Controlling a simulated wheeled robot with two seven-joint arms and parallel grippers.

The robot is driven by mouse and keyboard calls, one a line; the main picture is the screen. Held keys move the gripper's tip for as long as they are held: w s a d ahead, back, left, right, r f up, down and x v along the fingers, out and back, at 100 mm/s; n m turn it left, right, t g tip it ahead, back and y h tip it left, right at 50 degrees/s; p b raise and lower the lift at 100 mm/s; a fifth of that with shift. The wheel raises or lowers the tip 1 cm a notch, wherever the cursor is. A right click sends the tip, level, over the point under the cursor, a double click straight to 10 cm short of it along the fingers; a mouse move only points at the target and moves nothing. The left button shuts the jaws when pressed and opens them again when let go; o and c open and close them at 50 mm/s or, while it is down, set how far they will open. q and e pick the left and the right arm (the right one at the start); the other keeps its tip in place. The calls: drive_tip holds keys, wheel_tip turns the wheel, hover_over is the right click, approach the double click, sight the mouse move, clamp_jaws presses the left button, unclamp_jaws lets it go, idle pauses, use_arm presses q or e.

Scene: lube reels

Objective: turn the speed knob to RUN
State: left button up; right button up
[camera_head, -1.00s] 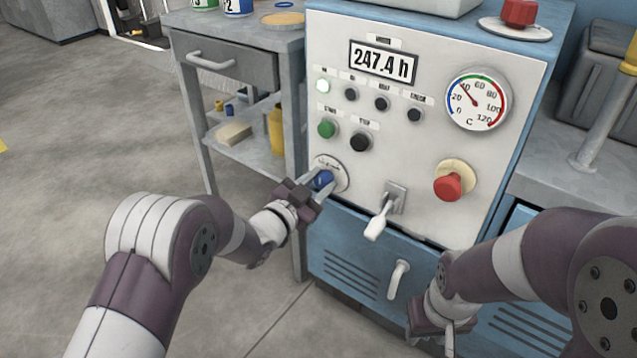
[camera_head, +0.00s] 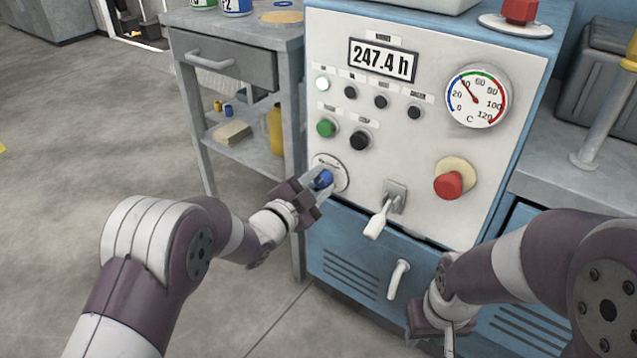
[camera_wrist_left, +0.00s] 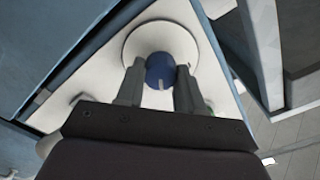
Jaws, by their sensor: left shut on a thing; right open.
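The blue speed knob (camera_head: 322,179) sits on a round white dial plate (camera_head: 337,166) at the lower left of the white control panel. My left gripper (camera_head: 318,182) is shut on the knob. The left wrist view shows the knob (camera_wrist_left: 160,70) between the two fingers (camera_wrist_left: 158,82), with a light pointer line at its lower edge. The dial's lettering is too small to read and partly hidden by the gripper. My right gripper (camera_head: 440,330) is low in front of the blue cabinet, away from the panel, with its fingers hard to see.
The panel carries a white-handled lever (camera_head: 377,222), a red mushroom button (camera_head: 448,185), green (camera_head: 326,128) and black (camera_head: 360,140) buttons, a gauge (camera_head: 477,98) and a display reading 247.4 h (camera_head: 383,61). A grey workbench (camera_head: 235,45) stands close on the left.

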use_arm(q)
drive_tip(key=o, duration=1)
drive_tip(key=shift+o, duration=0.2)
drive_tip(key=shift+s+a+r+p, duration=0.1)
drive_tip(key=shift+s+a+p, duration=0.1)
drive_tip(key=shift+s+p, duration=0.1)
drive_tip(key=p+v, duration=0.5)
drive_tip(key=v, duration=0.7)
